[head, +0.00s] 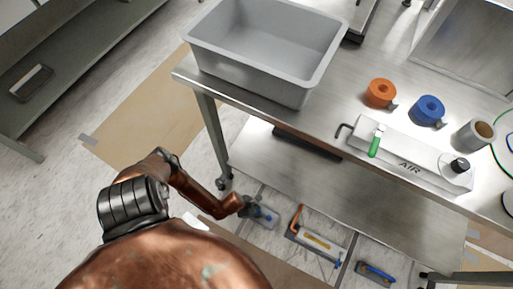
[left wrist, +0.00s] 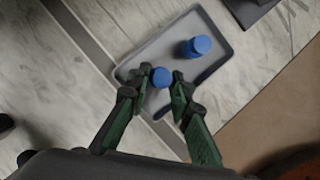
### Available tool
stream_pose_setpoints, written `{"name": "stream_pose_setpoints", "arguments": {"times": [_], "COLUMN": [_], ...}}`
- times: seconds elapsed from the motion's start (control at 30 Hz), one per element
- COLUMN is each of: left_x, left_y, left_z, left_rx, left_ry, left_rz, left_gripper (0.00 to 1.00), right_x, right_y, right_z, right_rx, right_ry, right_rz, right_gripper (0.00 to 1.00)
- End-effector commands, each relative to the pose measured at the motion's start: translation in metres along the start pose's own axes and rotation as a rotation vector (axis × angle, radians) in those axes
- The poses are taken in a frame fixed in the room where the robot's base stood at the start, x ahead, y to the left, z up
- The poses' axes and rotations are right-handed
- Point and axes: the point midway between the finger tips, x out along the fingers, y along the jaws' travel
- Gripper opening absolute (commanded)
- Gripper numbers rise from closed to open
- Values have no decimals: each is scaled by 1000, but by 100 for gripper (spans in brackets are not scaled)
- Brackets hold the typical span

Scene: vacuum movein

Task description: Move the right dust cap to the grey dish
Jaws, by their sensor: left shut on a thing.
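My left gripper (head: 249,207) is low over the floor in front of the bench. In the left wrist view, its fingers (left wrist: 162,84) are shut on a round blue dust cap (left wrist: 160,77). The held cap is over the near part of a shallow grey dish (left wrist: 163,49); I cannot tell whether it touches the dish. Another blue cap (left wrist: 199,45) is in the dish near its far side. In the head view the dish (head: 264,214) is small and partly hidden by my gripper. My right gripper is not in view.
Two trays lie to the right, one with an orange tool (head: 296,217), one with a blue item (head: 376,271). The metal bench (head: 330,120) above holds a grey bin (head: 262,55), orange roll (head: 381,93), blue roll (head: 429,109) and an AIR unit (head: 405,160).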

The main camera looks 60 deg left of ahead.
Motion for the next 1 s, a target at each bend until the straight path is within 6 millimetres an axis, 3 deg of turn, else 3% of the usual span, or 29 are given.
{"name": "stream_pose_setpoints", "arguments": {"times": [0.03,0.07,0.33,0.53,0.8,1.0], "left_x": [0,0,0,0,0,0], "left_y": [0,0,0,0,0,0], "left_z": [0,0,0,0,0,0], "left_rx": [0,0,0,0,0,0], "left_ry": [0,0,1,1,1,1], "left_rz": [0,0,0,0,0,0], "left_gripper": [10,20,39,40,57,57], "right_x": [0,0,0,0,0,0], "right_y": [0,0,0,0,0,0], "right_z": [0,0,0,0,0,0], "right_rx": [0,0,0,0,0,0], "right_ry": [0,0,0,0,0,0], "right_rz": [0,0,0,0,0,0], "right_gripper": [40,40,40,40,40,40]}}
